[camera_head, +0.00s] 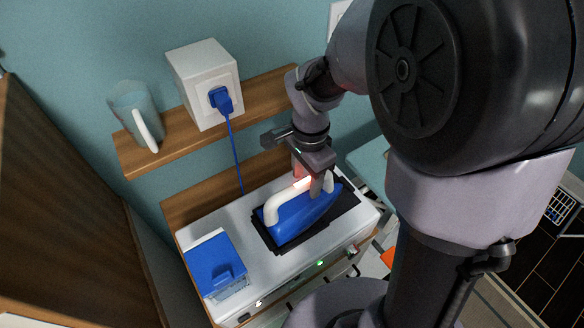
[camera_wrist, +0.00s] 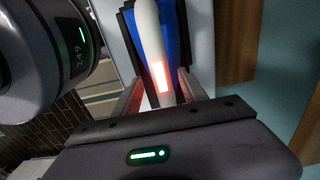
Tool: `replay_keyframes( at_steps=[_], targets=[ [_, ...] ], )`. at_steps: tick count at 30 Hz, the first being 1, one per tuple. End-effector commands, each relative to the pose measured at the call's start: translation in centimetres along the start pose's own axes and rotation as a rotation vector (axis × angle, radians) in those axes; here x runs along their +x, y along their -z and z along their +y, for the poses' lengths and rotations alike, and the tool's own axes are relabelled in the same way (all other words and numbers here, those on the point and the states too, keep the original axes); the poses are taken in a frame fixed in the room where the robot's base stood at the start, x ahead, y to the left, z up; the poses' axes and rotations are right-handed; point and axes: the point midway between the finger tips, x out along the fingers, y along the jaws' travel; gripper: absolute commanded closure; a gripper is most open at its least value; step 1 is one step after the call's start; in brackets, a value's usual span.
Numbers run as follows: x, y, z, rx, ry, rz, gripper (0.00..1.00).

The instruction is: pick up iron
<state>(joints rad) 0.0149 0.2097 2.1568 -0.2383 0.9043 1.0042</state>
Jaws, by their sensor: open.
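The iron (camera_head: 301,217) has a blue body and a white handle, and it rests on a dark pad on top of a white unit. My gripper (camera_head: 312,184) is right at the iron's handle, pointing down. In the wrist view the white handle (camera_wrist: 150,40) runs between the two fingers of my gripper (camera_wrist: 158,88), with the blue body below it. The jaws are open around the handle, and a red glow falls on it. Whether a finger touches the handle cannot be told. Part of the handle is hidden behind my gripper in the head view.
The white unit (camera_head: 262,272) carries a blue-lidded container (camera_head: 215,268) on its left. A wooden shelf (camera_head: 184,140) above holds a pitcher (camera_head: 133,112) and a white box (camera_head: 201,80) with a blue plug and hanging cord. A wooden panel (camera_head: 60,210) stands at the left.

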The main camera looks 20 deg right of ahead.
Motion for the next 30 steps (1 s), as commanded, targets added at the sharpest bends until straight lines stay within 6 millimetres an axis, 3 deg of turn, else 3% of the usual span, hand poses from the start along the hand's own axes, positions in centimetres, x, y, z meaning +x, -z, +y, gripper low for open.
replay_keyframes(
  at_steps=[10, 30],
  targets=[
    [5.7, -0.4, -0.1, 0.000, -0.001, -0.001, 0.50],
    [6.3, -0.4, -0.2, -0.001, 0.001, 0.000, 0.50]
  ],
)
